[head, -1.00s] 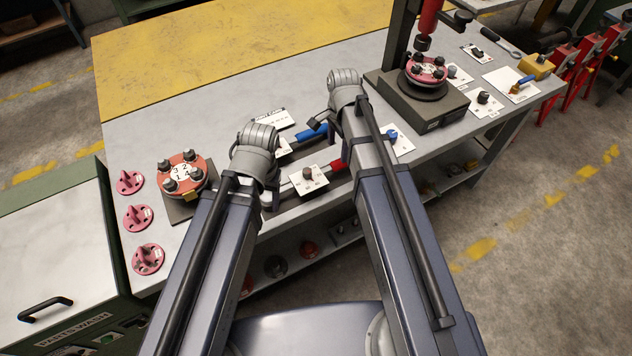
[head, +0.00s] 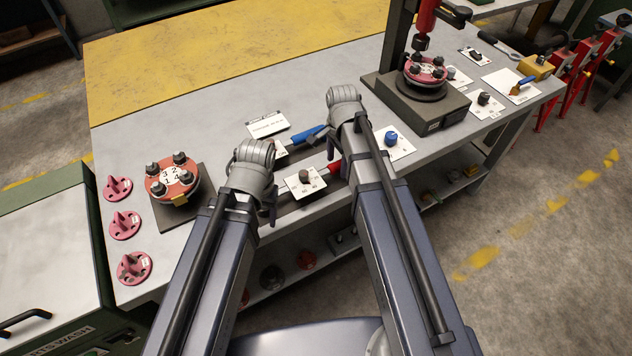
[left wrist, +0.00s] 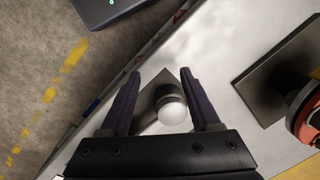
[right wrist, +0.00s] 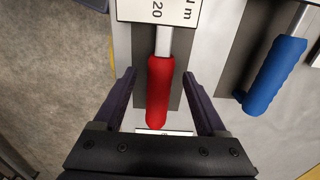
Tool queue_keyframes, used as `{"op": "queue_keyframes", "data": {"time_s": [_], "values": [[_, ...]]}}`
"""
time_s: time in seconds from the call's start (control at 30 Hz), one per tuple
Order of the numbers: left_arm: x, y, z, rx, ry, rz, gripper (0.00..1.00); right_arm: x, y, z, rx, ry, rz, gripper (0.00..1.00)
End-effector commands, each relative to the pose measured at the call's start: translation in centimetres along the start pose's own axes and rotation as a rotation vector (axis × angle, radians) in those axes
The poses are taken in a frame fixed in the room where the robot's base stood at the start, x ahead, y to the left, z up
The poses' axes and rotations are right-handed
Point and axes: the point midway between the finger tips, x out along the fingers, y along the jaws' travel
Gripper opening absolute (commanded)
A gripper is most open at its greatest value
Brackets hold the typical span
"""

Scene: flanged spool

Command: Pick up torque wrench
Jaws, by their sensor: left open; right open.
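A torque wrench with a red handle (head: 335,169) lies on a dark mat near the bench's front edge. In the right wrist view, its red handle (right wrist: 159,92) lies between the fingers of my right gripper (right wrist: 160,76), which is open. A second wrench with a blue handle (head: 309,134) lies farther back; its blue handle (right wrist: 273,76) is outside the right fingers. My left gripper (left wrist: 158,72) is open, with a round metal end (left wrist: 172,108) on a dark mat seen between its fingers. In the head view the arms hide parts of the wrenches.
A red flanged spool (head: 172,178) stands on a dark plate at left, beside several pink flanges (head: 124,224). A press (head: 420,100) holds another spool at right. White cards with knobs (head: 305,182) lie around the wrenches. The yellow bench area (head: 220,50) is clear.

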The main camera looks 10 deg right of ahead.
Motion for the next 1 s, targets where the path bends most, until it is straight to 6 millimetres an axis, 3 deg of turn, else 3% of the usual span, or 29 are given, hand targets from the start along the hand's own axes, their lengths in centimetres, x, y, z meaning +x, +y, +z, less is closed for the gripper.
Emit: {"op": "queue_keyframes", "data": {"time_s": [0.03, 0.1, 0.43, 1.0], "values": [[1.34, 0.13, -0.08, 0.0, 0.0, 0.0, 0.63, 1.35, -0.01, 0.01, 0.0, 0.0, 0.0, 0.74], [1.94, 0.19, -0.11, 0.0, 0.0, 0.0, 0.63, 1.95, -0.02, 0.02, 0.0, 0.0, 0.0, 0.74], [1.99, 0.19, -0.12, 0.0, 0.0, 0.0, 0.63, 2.0, -0.02, 0.02, 0.0, 0.0, 0.0, 0.73], [2.0, 0.19, -0.12, 0.0, 0.0, 0.0, 0.63, 2.01, -0.02, 0.01, 0.0, 0.0, 0.0, 0.09]]}}
